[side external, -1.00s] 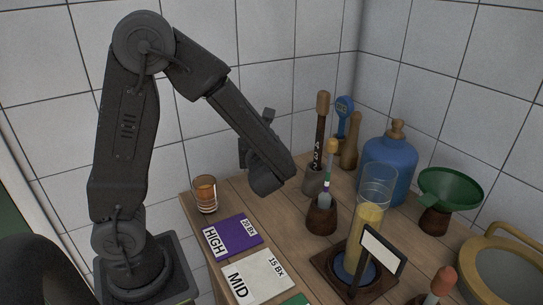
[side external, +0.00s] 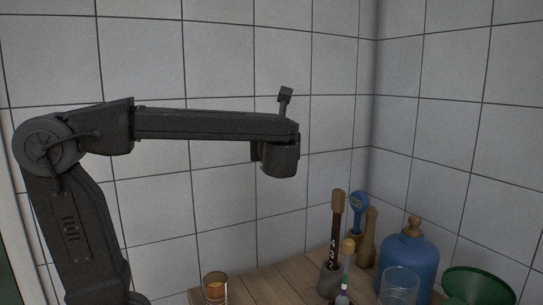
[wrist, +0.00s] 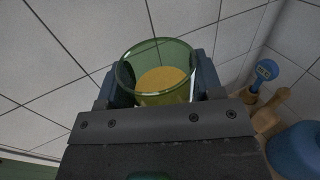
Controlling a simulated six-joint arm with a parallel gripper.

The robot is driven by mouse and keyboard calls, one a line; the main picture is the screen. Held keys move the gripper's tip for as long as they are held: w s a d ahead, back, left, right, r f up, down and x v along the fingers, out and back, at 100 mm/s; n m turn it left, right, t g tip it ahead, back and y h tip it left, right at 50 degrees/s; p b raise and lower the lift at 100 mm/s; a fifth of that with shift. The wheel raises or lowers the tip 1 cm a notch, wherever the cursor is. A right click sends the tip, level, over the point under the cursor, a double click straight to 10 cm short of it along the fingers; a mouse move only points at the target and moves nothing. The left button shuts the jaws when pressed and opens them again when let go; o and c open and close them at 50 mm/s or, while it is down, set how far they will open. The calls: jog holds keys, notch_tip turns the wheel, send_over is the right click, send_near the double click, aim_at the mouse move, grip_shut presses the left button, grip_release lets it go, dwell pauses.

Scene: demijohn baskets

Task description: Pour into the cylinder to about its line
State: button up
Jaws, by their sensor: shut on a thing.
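My gripper (wrist: 160,78) is shut on a green-tinted glass vessel (wrist: 128,78), with one jaw on each side of it. The vessel has an open round mouth, and yellow liquid (wrist: 162,79) shows inside. In the side external view my wrist (side external: 280,160) is high above the bench, and the held vessel is hidden. The clear glass cylinder (side external: 399,280) shows only its upper part at the bottom edge of that view, below and to the right of my wrist. Its line and its liquid level are out of frame now.
The blue demijohn (side external: 408,262) stands behind the cylinder, with the green funnel (side external: 480,287) to its right. Upright tools, including a blue-headed one (side external: 359,203), stand left of it. A small amber glass (side external: 215,287) is near the left bench edge. Tiled walls enclose the back.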

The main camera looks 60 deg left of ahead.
jog(key=shift+r, duration=0.45)
jog(key=w+d+m+t+h, duration=0.3)
jog(key=d+t, duration=0.1)
jog(key=d, duration=0.4)
jog(key=w+d+m+t+h, duration=0.2)
jog(key=d+m+t+h, duration=0.1)
jog(key=d, duration=0.5)
jog(key=s+d+m+t+h, duration=0.2)
jog(key=d+m+t+h, duration=0.35)
jog(key=d, duration=1.35)
notch_tip(320, 180, down, 9)
jog(key=g+h, duration=0.3)
jog(key=shift+s+a+g, duration=0.15)
jog(key=shift+s+g, duration=0.2)
jog(key=shift+s+r+n+g+h, duration=0.15)
jog(key=shift+n+g+h, duration=0.1)
jog(key=shift+n+g, duration=0.3)
dwell(0.5)
jog(key=shift+f+g, duration=0.25)
jog(key=shift+f, duration=0.35)
dwell(1.3)
